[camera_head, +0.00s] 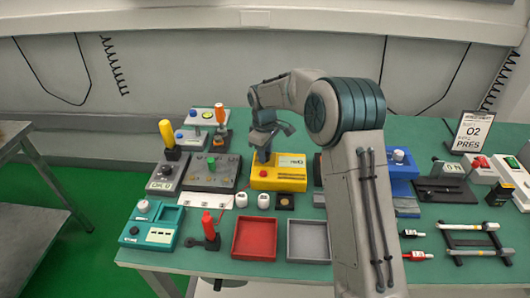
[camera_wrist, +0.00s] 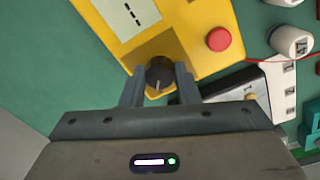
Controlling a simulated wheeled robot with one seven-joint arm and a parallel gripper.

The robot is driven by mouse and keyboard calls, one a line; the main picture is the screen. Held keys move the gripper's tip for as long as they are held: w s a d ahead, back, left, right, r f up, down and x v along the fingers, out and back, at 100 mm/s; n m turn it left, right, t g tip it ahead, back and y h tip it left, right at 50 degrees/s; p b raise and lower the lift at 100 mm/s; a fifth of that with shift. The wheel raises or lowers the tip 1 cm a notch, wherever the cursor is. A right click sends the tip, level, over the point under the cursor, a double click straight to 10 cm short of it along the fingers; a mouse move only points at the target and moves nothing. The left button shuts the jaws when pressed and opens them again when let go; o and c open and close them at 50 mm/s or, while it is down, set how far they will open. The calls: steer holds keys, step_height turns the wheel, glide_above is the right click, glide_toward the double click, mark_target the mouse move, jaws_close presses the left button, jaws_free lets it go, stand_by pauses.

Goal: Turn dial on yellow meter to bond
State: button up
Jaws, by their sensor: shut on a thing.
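The yellow meter (camera_head: 282,182) sits in the middle of the green table. In the wrist view the yellow meter (camera_wrist: 207,22) shows a pale display with dark dashes and a red button (camera_wrist: 219,39). Its dark round dial (camera_wrist: 159,73) has a light pointer line and sits between my fingers. My gripper (camera_wrist: 160,88) is shut on the dial, one finger on each side. In the head view my gripper (camera_head: 263,152) reaches down onto the left part of the meter and hides the dial. I cannot read any dial labels.
A grey box with a green knob (camera_head: 211,173) stands close left of the meter. White round pieces (camera_head: 263,201) lie in front of it. A red tray (camera_head: 255,239) and a grey tray (camera_head: 309,242) are nearer the front edge. A blue device (camera_head: 399,168) stands to the right.

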steer(key=shift+r, duration=0.1)
steer(key=o, duration=1)
steer(key=r, duration=1.3)
steer(key=shift+s+a+r+b, duration=0.2)
steer(key=shift+s+r+b, duration=0.05)
steer(key=shift+r+b, duration=0.15)
